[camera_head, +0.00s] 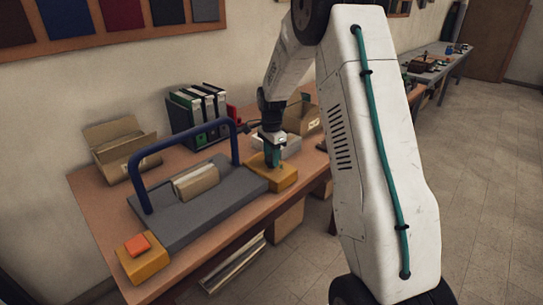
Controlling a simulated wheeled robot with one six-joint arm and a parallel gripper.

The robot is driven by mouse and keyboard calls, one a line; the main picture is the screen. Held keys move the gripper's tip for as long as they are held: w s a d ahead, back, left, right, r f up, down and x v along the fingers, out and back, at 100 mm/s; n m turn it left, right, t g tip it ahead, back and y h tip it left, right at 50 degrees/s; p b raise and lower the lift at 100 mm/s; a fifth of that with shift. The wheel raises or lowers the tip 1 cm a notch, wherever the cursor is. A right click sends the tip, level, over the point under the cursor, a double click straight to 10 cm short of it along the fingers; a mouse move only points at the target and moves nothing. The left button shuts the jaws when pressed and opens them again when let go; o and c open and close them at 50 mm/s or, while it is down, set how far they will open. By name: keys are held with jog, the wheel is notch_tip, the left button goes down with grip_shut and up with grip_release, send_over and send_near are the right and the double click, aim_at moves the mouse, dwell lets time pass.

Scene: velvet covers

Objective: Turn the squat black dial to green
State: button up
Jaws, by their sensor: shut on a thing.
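My gripper (272,162) points down over the right-hand yellow-orange box (287,180) on the table. It is shut on the squat black dial on top of that box. The fingers cover the dial almost wholly, so I cannot tell which way it points. No green mark can be made out on the box at this size.
A grey base (220,205) with a tall blue handle (172,146) and a tan block (196,181) lies left of the gripper. A yellow box with a red-orange button (137,244) is at the table's front left. Binders (196,110), an open carton (118,146) and a white box (290,146) stand behind.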

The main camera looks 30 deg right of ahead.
jog(key=shift+w+d+r, duration=0.1)
jog(key=shift+r, duration=0.05)
jog(key=o, duration=1)
notch_tip(320, 180, up, 8)
jog(key=shift+f, duration=0.2)
dwell(0.4)
